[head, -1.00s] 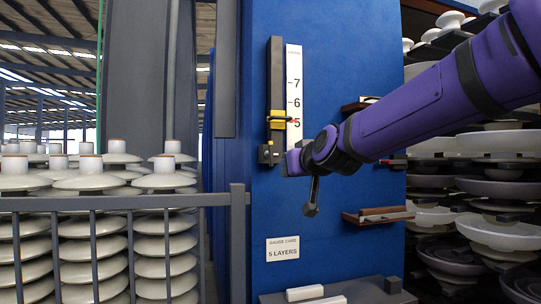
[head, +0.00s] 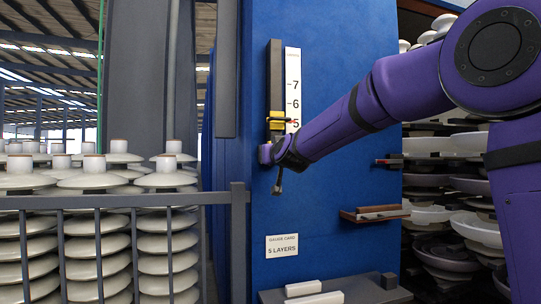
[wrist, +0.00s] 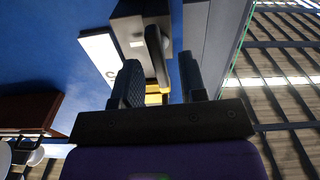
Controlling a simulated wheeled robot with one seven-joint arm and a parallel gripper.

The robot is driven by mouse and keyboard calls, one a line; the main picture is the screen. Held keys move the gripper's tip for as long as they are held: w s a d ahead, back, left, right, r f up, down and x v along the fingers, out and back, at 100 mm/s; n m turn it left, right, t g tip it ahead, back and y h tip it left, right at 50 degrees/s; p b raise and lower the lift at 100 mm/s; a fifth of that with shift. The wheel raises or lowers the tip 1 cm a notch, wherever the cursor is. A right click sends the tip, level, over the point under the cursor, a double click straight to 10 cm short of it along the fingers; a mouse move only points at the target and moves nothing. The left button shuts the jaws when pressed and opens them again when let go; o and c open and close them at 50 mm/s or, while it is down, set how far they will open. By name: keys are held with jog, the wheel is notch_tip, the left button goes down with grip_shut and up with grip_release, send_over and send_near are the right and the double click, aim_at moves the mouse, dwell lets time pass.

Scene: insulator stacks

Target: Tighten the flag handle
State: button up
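The gauge on the blue panel has a dark vertical rail (head: 275,80) with a yellow slider (head: 276,122), its red pointer by the 5 on the white scale (head: 293,88). My gripper (head: 266,153) is just below the slider and covers the rail's lower end. In the wrist view my gripper's fingers (wrist: 161,80) stand apart. A dark lever, seemingly the flag handle (wrist: 157,52), shows in the gap between them, closer to the left finger. I cannot tell whether it touches. The yellow slider (wrist: 155,97) shows behind the fingers.
A card reading "5 LAYERS" (head: 282,246) is on the blue panel (head: 330,215). A small brown shelf (head: 375,214) juts out at right. A grey ledge (head: 365,290) lies below. Insulator stacks (head: 95,215) stand behind a grey railing (head: 120,203) at left; more fill the right rack.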

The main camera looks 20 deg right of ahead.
jog(key=shift+w, duration=0.95)
grip_shut()
